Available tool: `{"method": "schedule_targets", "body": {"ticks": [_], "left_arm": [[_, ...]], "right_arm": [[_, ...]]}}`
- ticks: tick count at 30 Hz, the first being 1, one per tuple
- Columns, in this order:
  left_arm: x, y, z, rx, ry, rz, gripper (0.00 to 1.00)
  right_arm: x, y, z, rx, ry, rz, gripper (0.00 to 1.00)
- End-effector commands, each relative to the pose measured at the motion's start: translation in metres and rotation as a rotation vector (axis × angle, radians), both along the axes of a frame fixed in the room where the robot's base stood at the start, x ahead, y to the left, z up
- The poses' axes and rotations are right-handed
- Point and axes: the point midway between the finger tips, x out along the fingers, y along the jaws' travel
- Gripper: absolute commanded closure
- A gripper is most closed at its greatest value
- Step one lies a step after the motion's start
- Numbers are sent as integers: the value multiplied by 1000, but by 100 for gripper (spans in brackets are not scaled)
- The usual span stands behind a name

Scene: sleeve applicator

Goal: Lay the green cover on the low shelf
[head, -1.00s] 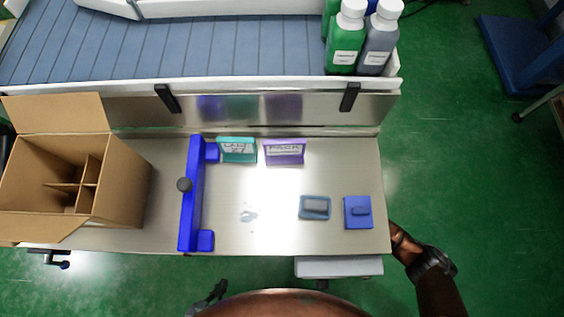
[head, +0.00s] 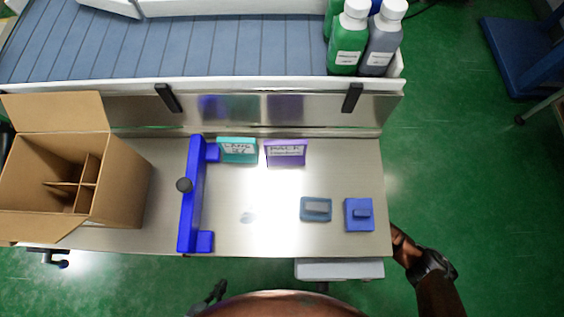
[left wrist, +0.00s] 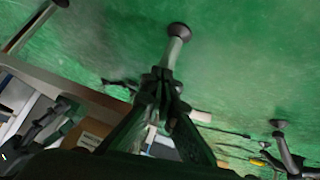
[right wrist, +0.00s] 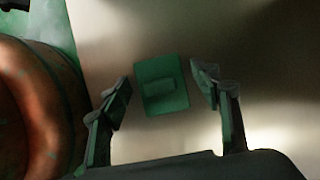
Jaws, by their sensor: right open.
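The green cover (right wrist: 162,85) is a flat square plate with a raised grip. It shows only in the right wrist view, on a pale metal surface, probably the low shelf. My right gripper (right wrist: 160,83) is open, with one finger on each side of the cover and a visible gap to both. In the head view my right arm reaches past the bench's right end, and the bench top hides the gripper. My left gripper (head: 220,287) is near the bench's front edge; its fingers (left wrist: 162,85) meet, with nothing seen between them.
The bench top (head: 275,225) holds a blue plate with a grip (head: 359,214), a grey-blue tray (head: 316,209), a blue frame (head: 192,195), teal (head: 238,149) and purple (head: 286,152) signs, and a divided cardboard box (head: 120,180). A pale grey unit (head: 340,269) sits under the front edge.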

Motion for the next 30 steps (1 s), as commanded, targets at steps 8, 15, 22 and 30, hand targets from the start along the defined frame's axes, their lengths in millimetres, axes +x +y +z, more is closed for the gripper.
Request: {"method": "schedule_targets", "body": {"ticks": [8, 15, 22, 30], "left_arm": [[6, -3, 18, -10, 46, 11, 100], [5, -11, 46, -31, 145, 10, 100], [-4, -12, 62, -28, 222, -2, 100], [-8, -11, 65, -27, 249, -8, 100]], "right_arm": [[1, -6, 21, -1, -5, 0, 43], [2, -19, 51, -1, -7, -1, 43], [1, -26, 69, 0, -4, -1, 43], [0, -29, 71, 0, 0, 0, 43]]}}
